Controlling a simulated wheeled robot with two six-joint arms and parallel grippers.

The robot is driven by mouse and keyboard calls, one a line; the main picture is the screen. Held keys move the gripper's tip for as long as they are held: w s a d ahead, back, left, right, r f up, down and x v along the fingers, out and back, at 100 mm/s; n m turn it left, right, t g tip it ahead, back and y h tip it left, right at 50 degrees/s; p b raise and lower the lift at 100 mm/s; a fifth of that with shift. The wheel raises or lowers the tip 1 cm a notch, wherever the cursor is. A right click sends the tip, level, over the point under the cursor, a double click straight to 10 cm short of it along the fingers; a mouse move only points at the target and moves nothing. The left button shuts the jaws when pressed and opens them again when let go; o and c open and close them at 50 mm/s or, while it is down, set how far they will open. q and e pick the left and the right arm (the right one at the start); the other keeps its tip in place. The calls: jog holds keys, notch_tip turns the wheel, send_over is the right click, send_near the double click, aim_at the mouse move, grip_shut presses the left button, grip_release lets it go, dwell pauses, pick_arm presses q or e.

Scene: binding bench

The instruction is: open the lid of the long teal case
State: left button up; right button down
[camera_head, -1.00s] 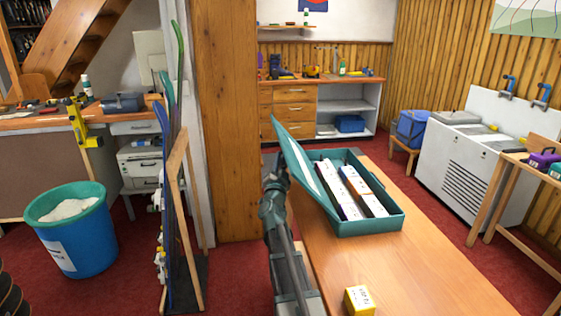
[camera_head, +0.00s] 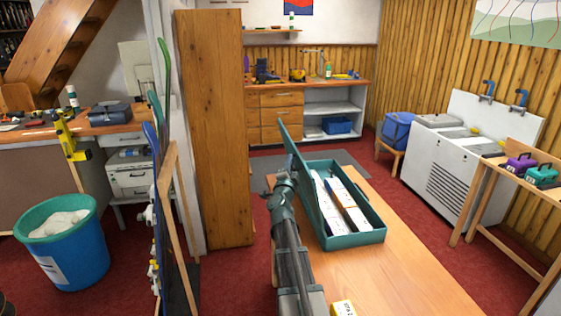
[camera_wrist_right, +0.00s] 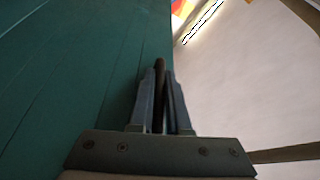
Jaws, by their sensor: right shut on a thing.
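The long teal case (camera_head: 362,238) lies on the wooden table with its lid (camera_head: 297,163) open. The lid stands up along the case's left side, seen nearly edge-on and leaning outward to the left. Inside are long white boxes (camera_head: 338,205) lying lengthwise. My right gripper (camera_head: 288,172) is at the lid's outer left side. In the right wrist view its fingers (camera_wrist_right: 160,85) are shut on a thin dark part beside a broad teal surface (camera_wrist_right: 75,70); I take this part to belong to the lid. My left gripper is not in view.
The table (camera_head: 400,285) right of the case is bare. To the left stand tall boards on a wooden frame (camera_head: 180,225) and a blue bin (camera_head: 65,245). A side table (camera_head: 520,170) is at the right.

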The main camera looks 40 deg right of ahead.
jog(key=shift+s+d+r, duration=0.1)
jog(key=shift+s+d, duration=0.1)
jog(key=shift+d, duration=0.1)
jog(key=c, duration=0.9)
grip_release()
jog(key=b+v, duration=0.2)
jog(key=v, duration=1.1)
jog(key=shift+s+a, duration=0.2)
jog(key=shift+a, duration=0.15)
